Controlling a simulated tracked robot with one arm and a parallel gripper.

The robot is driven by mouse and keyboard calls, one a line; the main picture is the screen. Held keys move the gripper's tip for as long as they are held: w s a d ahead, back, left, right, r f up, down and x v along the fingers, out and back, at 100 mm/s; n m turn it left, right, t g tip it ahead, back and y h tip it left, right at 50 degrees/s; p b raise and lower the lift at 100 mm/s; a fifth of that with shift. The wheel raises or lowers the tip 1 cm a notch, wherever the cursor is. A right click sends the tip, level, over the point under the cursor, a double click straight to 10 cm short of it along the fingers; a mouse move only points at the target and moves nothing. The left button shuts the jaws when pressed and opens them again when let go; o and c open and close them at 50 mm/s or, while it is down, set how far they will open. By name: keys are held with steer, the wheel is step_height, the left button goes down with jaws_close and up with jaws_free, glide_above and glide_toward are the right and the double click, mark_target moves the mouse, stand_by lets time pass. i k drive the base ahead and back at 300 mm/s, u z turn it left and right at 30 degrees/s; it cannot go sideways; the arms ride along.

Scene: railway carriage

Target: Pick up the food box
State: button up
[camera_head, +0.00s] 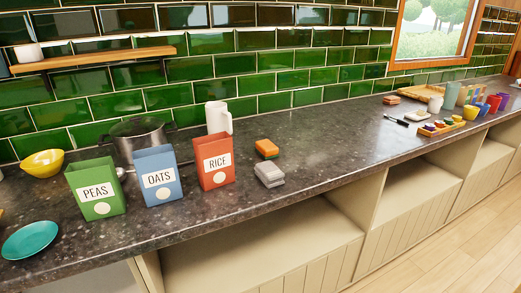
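Three upright food boxes stand in a row near the front edge of the dark counter (300,150). The green box (83,180) is labelled PEAS, the blue box (172,192) is labelled OATS and the red box (230,178) is labelled RICE. All three show their labels toward the camera. I cannot tell which of them the task means by the food box. My gripper does not show in this view, so its state and its distance from the boxes are hidden.
A pot (137,132), a yellow bowl (42,163) and a white jug (218,117) stand behind the boxes. A teal plate (30,239) lies at left. An orange sponge (266,148) and a grey cloth (269,174) lie right of RICE. Open shelves (270,262) are below.

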mark_target(214, 153)
steer(key=u, duration=0.1)
steer(key=i, duration=1.2)
steer(key=u, duration=0.8)
